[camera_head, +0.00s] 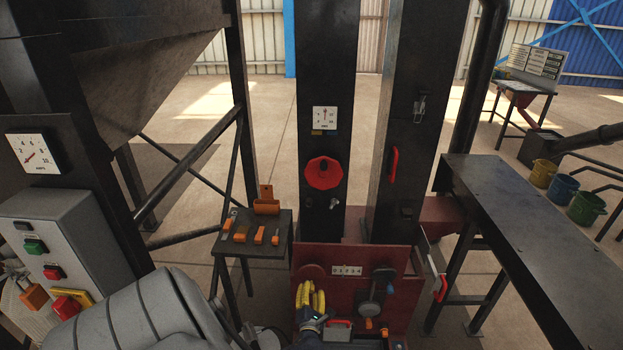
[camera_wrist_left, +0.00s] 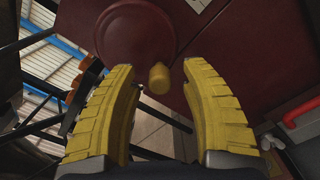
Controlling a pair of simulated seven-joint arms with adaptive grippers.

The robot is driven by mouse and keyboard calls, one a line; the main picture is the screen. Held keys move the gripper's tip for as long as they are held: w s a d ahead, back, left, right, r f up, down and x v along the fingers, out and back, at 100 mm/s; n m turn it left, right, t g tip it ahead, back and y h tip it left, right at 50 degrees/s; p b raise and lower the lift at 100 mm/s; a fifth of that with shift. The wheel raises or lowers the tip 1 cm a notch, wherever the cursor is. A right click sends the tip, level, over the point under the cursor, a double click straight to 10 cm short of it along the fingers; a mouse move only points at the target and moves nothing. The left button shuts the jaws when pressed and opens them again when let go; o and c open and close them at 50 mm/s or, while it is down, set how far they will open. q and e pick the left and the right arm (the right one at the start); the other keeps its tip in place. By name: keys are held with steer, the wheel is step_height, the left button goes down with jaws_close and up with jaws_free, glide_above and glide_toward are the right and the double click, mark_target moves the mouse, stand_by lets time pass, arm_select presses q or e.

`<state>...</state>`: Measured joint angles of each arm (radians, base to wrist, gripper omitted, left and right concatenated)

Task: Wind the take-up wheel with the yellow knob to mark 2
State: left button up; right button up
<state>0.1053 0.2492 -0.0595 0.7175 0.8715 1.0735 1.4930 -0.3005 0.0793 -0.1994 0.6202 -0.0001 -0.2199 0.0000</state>
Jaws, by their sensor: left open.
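The take-up wheel is a dark red disc (camera_head: 311,272) on the front of the red machine housing, left of a white number plate (camera_head: 347,270). In the left wrist view the wheel (camera_wrist_left: 130,35) fills the upper middle, with its yellow knob (camera_wrist_left: 158,79) near its lower right rim. My left gripper (camera_head: 311,289) has yellow ribbed fingers and is just below the wheel. In the left wrist view its fingers (camera_wrist_left: 158,67) are open, one on each side of the knob, with gaps visible. The fingers hide the knob in the head view. My right gripper is out of view.
A grey crank with a blue handle (camera_head: 389,288) is right of the plate. A red-handled lever (camera_head: 440,288) sticks out at the housing's right. A small table (camera_head: 256,247) with orange items stands at left, a dark bench (camera_head: 520,230) at right.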

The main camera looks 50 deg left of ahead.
arm_select(q)
steer(key=shift+w+a, duration=0.3)
steer(key=shift+a, duration=0.05)
steer(key=shift+c, duration=0.4)
jaws_close()
